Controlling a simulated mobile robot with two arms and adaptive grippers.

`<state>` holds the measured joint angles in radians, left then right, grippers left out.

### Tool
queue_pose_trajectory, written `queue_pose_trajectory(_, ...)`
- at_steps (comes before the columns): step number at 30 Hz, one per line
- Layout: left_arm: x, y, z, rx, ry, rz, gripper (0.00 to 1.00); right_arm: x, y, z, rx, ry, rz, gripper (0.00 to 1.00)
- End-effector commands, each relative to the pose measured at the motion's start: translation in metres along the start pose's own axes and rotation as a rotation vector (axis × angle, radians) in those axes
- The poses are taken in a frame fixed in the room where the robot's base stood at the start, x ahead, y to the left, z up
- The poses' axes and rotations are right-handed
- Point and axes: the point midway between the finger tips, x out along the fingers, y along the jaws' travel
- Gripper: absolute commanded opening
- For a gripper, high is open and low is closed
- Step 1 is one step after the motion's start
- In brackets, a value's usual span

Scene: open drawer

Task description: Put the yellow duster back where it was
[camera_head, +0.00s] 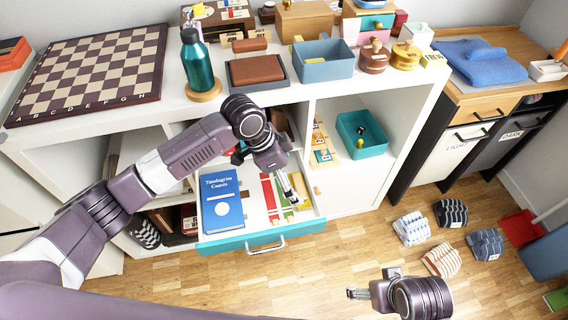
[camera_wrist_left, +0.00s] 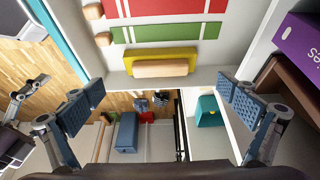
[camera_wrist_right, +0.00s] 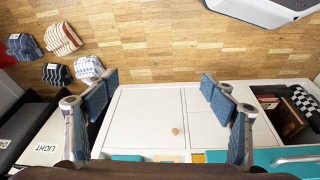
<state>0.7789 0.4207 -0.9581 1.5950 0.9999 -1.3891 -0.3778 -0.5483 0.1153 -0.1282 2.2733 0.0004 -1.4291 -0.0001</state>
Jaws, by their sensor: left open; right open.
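The yellow duster (camera_wrist_left: 160,63), with a pale wooden grip, lies in the open drawer (camera_head: 262,238) beside a green striped strip in the left wrist view. My left gripper is open and empty, pointing down over the right part of the drawer. In the left wrist view its fingers (camera_wrist_left: 160,106) are spread wide, with the duster ahead of and between them, apart from both. My right gripper (camera_head: 358,293) is open and empty above the floor; its fingers show in the right wrist view (camera_wrist_right: 159,97).
A blue book (camera_head: 222,203) lies in the drawer's left part, with red and green strips (camera_head: 270,196) to its right. A teal bin (camera_head: 361,134) stands in the cubby to the right. Folded striped cloths (camera_head: 442,260) lie on the floor. A chessboard and boxes cover the top.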

Motion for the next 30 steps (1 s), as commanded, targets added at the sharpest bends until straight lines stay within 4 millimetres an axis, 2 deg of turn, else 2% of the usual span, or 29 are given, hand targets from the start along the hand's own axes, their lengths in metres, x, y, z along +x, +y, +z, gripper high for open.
queue_pose_trajectory(1,-0.014,-0.001,-0.002,0.000,0.002,-0.003,1.00,0.007,-0.001,0.002,-0.001,-0.008,-0.001,0.78)
queue_pose_trajectory(3,-0.026,-0.001,-0.001,0.000,0.001,-0.003,1.00,0.019,-0.001,0.004,-0.001,-0.013,-0.002,0.78)
queue_pose_trajectory(10,-0.054,-0.001,-0.001,0.000,0.002,-0.002,1.00,0.044,-0.003,0.011,-0.004,-0.026,-0.004,0.78)
queue_pose_trajectory(15,-0.059,0.000,0.000,0.000,0.001,0.000,1.00,0.051,-0.003,0.013,-0.004,-0.028,-0.005,0.78)
queue_pose_trajectory(30,-0.059,0.000,-0.001,0.000,0.001,0.000,1.00,0.051,-0.003,0.013,-0.004,-0.027,-0.005,0.78)
